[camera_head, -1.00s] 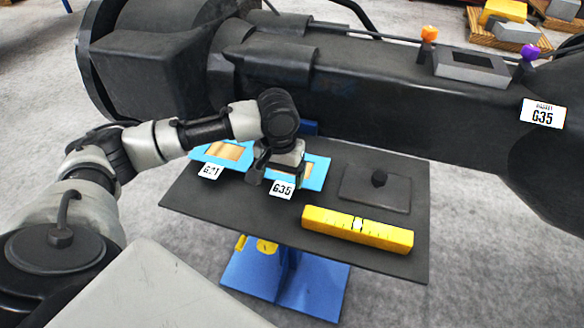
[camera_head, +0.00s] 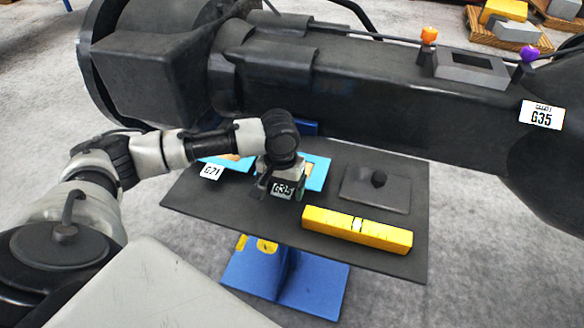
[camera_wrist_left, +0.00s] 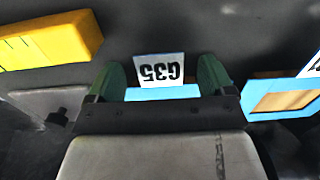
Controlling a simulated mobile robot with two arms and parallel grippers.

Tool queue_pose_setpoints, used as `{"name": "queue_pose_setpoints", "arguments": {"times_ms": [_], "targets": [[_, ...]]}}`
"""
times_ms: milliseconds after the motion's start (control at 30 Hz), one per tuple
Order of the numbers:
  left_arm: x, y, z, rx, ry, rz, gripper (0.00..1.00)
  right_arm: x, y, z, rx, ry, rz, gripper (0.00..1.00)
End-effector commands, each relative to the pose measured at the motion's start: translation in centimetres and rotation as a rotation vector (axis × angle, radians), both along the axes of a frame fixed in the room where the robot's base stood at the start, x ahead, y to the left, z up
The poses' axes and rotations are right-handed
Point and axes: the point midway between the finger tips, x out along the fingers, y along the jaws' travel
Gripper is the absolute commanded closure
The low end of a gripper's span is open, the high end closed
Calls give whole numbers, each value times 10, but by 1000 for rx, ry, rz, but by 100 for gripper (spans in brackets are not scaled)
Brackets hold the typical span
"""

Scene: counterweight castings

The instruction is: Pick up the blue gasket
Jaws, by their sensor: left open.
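A blue gasket (camera_head: 319,174) with a tag marked G35 (camera_head: 283,189) lies on the dark table, mostly hidden under my left gripper. My left gripper (camera_head: 281,190) is over this gasket, pointing down. In the left wrist view its green fingers (camera_wrist_left: 163,78) stand open on either side of the tag and the blue edge of the gasket (camera_wrist_left: 162,93). I cannot tell whether the fingers touch it. A second blue gasket (camera_head: 242,164) with another tag lies to the left, partly behind my arm. It also shows in the left wrist view (camera_wrist_left: 255,88). My right gripper is not in view.
A yellow level (camera_head: 357,229) lies along the table's (camera_head: 230,208) front right. A grey plate with a black knob (camera_head: 378,188) lies behind it. A large dark casting (camera_head: 420,118) with a G35 label hangs over the table's back edge. The front left of the table is clear.

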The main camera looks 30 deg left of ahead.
Motion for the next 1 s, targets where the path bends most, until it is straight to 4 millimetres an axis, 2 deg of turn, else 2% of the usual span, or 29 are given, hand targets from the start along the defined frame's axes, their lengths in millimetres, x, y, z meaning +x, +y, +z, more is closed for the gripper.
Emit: {"name": "queue_pose_setpoints", "arguments": {"times_ms": [767,1000], "targets": [[0,0,-4,0,1,0,17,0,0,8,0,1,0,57],[0,0,-3,0,1,0,54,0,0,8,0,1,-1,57]]}}
